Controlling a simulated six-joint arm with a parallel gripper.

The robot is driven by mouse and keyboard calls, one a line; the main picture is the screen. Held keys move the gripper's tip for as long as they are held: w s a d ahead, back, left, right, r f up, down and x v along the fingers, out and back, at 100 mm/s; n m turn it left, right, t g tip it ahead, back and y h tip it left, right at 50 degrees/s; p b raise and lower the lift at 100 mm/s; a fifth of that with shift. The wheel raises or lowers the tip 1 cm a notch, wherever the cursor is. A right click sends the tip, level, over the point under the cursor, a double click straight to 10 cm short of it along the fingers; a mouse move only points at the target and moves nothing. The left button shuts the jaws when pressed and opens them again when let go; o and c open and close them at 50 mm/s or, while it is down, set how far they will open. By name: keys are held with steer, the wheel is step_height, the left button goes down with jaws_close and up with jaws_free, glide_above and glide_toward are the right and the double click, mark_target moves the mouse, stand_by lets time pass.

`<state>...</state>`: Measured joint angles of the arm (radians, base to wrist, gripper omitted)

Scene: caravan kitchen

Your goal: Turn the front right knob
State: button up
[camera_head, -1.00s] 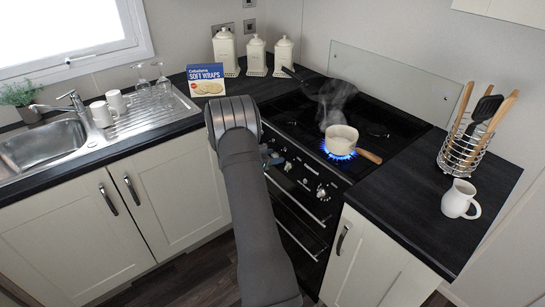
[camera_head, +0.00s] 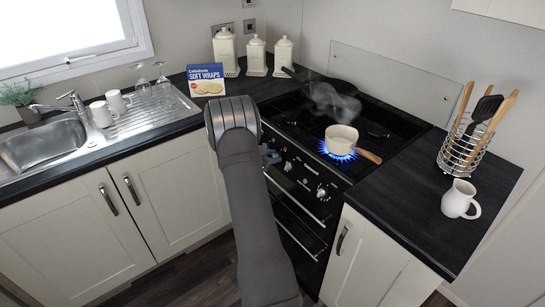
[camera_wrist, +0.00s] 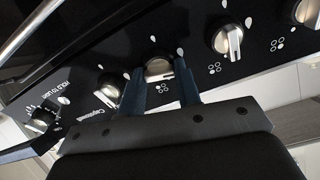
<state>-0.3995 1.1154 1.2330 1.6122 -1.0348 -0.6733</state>
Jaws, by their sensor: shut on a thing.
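The cooker's control panel (camera_wrist: 85,65) has a row of silver knobs. In the wrist view my gripper (camera_wrist: 160,76) has its two blue fingers on either side of one knob (camera_wrist: 158,66), shut on it. A small dot symbol sits beside it. Another knob (camera_wrist: 228,41) is to its right, and a further one (camera_wrist: 307,13) is at the upper right edge. One more knob (camera_wrist: 109,91) is to its left. The pictures do not clearly show which knob is front right.
A cream saucepan (camera_head: 341,138) stands over a blue flame (camera_head: 338,156), its wooden handle towards the worktop (camera_head: 408,205). Steam rises behind it. A white jug (camera_head: 459,199) and a utensil rack (camera_head: 465,152) stand at the right. An oven handle (camera_wrist: 28,32) crosses the wrist view's upper left.

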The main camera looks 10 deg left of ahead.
steer(key=shift+s+f+m+g, duration=0.1)
steer(key=shift+m+g, duration=0.3)
steer(key=shift+m, duration=7.3)
steer(key=o, duration=0.9)
steer(key=shift+o, duration=0.2)
steer(key=v, duration=1.7)
steer(key=shift+s, duration=0.2)
